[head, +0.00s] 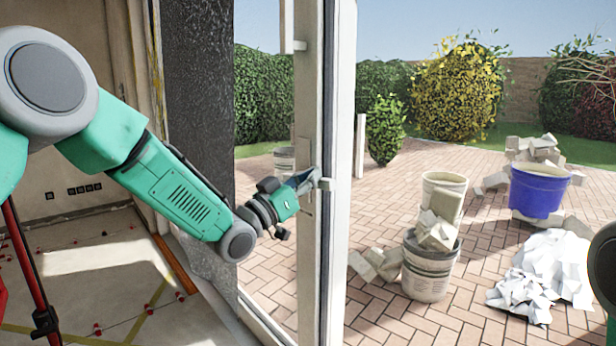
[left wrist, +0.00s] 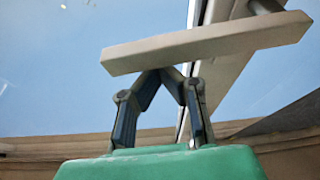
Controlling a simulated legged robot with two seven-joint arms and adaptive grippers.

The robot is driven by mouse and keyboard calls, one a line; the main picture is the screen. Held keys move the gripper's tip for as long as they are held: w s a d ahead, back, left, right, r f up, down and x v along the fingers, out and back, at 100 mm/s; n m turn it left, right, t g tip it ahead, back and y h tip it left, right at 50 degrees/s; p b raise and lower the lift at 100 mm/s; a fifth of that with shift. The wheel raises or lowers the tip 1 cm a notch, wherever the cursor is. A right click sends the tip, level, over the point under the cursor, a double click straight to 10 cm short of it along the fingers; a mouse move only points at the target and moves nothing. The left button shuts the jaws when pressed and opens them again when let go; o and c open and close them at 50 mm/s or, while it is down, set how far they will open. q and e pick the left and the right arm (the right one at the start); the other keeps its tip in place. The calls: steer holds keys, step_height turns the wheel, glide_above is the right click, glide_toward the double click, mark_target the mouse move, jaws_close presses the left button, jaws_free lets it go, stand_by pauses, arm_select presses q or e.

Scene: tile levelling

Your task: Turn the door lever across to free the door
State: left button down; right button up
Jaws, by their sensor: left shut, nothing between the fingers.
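The door lever (head: 326,184) is a pale grey bar on the narrow frame of the glass door (head: 308,100). In the left wrist view the lever (left wrist: 210,42) runs slightly tilted across the picture, its pivot at the upper right. My left gripper (head: 313,174) is at the lever, its fingers pointing to the right. In the left wrist view its fingertips (left wrist: 165,74) are together, just below the bar's lower edge and partly hidden by it. I cannot tell whether they touch it. Nothing is between them. My right gripper is out of view.
Beyond the glass is a brick patio with a rubble bucket (head: 428,275), a blue tub (head: 538,190) and a white rubble heap (head: 545,270). A dark wall pillar (head: 200,90) stands left of the door. Red tile clips (head: 97,329) dot the floor inside.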

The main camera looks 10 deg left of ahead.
arm_select(q)
steer(key=shift+s+d+f+m+g+h+b, duration=0.1)
steer(key=shift+d+f+m+g+h+b, duration=0.15)
steer(key=shift+f+m, duration=0.35)
steer(key=shift+s+f+m+g+h+b, duration=0.15)
steer(key=shift+f+m+h+b, duration=0.2)
steer(key=shift+m, duration=0.45)
steer(key=shift+f, duration=0.25)
step_height(320, 180, up, 5)
steer(key=p, duration=0.3)
steer(key=v, duration=0.9)
steer(key=shift+s+f, duration=0.3)
steer(key=shift+a, duration=0.35)
